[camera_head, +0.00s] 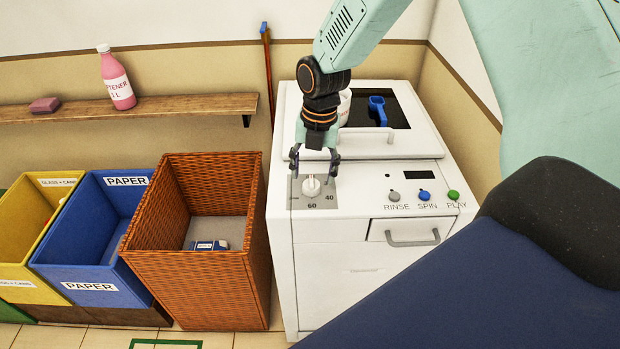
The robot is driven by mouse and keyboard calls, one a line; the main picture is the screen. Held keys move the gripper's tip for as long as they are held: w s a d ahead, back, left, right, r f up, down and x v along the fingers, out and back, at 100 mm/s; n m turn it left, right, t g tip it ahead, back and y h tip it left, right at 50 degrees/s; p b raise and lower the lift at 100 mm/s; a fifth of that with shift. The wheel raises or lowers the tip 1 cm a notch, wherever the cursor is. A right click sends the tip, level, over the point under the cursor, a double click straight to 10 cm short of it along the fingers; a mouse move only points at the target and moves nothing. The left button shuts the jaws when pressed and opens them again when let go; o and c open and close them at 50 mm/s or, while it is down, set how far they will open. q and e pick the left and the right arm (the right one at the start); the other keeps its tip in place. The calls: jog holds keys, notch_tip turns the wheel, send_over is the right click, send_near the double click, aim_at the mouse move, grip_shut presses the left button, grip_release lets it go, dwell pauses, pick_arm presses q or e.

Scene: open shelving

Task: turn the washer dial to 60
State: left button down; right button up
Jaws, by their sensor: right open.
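The white washer (345,268) stands in the middle right of the view. Its white dial (311,186) sits on a grey plate at the front left of the top panel, with the marks 60 and 40 readable beside it. My right gripper (314,168) points down just above and behind the dial, its fingers spread to either side. I cannot tell whether the fingers touch the dial. The dial's pointing direction is too small to read surely. My left gripper is not in view.
Rinse, spin and play buttons (424,195) lie right of the dial, above a drawer handle (412,238). A blue scoop (377,108) shows at the dark lid window. A wicker basket (200,285) stands close left of the washer, beside blue (75,255) and yellow bins.

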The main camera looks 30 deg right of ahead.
aim_at(312, 181)
notch_tip(312, 181, down, 2)
jog(key=shift+f, duration=0.45)
jog(key=shift+s+a, duration=0.15)
jog(key=shift+w+f, duration=0.15)
jog(key=shift+w, duration=0.1)
jog(key=c, duration=0.3)
jog(key=shift+s, duration=0.15)
jog(key=c, duration=0.9)
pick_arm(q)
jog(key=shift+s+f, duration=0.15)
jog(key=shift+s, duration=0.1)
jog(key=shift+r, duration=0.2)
